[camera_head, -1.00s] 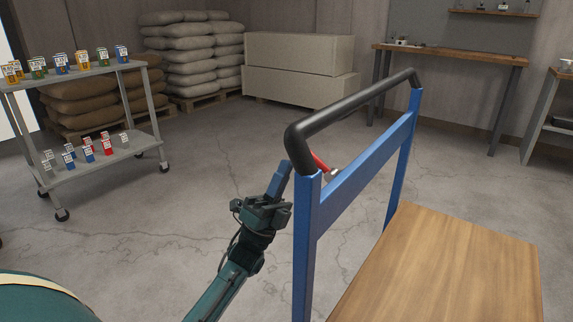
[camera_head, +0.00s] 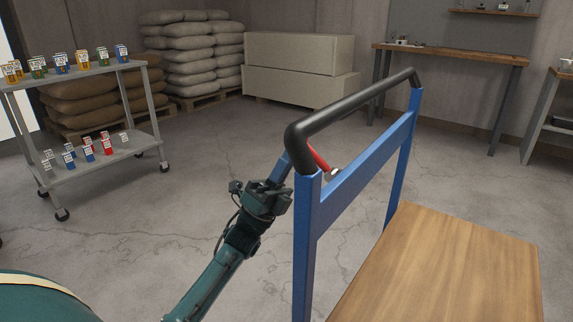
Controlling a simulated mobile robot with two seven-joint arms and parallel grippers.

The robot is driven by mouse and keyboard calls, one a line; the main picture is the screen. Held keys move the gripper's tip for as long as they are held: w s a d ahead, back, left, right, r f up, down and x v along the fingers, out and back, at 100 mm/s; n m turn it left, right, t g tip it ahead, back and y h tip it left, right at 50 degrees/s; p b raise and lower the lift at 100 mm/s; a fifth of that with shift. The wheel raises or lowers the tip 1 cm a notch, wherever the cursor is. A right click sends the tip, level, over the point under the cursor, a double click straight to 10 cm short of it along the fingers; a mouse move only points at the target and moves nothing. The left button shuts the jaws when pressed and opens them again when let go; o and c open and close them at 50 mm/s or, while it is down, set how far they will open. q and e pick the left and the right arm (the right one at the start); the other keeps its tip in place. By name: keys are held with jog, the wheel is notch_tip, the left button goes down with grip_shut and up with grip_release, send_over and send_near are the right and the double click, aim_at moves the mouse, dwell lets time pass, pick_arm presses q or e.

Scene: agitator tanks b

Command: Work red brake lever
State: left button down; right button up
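The red brake lever (camera_head: 319,160) sits under the near end of the black push handle (camera_head: 345,108) on a blue-framed cart (camera_head: 306,230). Its upper part goes behind the handle, and a light metal piece shows at its lower end. My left gripper (camera_head: 281,169) is just left of the handle's near bend, with its blue finger part pointing up and right. The tips lie close to or behind the black handle, so I cannot tell whether they touch the lever or whether the gripper is open. My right gripper is not in view.
The cart's wooden deck (camera_head: 440,270) fills the lower right. A grey wheeled shelf (camera_head: 105,157) with small coloured boxes stands at the left. Stacked sacks (camera_head: 190,55), pale crates (camera_head: 300,65) and a workbench (camera_head: 455,55) line the back. The floor between is clear.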

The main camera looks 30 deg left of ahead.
pick_arm(q)
jog(key=d+r+m+g+h+p, duration=0.1)
jog(key=d+r+m+g, duration=0.1)
jog(key=m+g, duration=0.6)
jog(key=d+r+m+g+h+p, duration=0.1)
jog(key=r+m+g, duration=0.3)
jog(key=m+g, duration=0.4)
jog(key=shift+s+d+r+m, duration=0.2)
jog(key=shift+s+d+m, duration=0.15)
jog(key=shift+d, duration=0.5)
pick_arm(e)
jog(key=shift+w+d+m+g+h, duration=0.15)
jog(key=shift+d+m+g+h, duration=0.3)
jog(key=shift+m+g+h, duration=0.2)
pick_arm(q)
jog(key=shift+d, duration=0.1)
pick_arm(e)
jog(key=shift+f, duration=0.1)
pick_arm(q)
jog(key=shift+f, duration=0.1)
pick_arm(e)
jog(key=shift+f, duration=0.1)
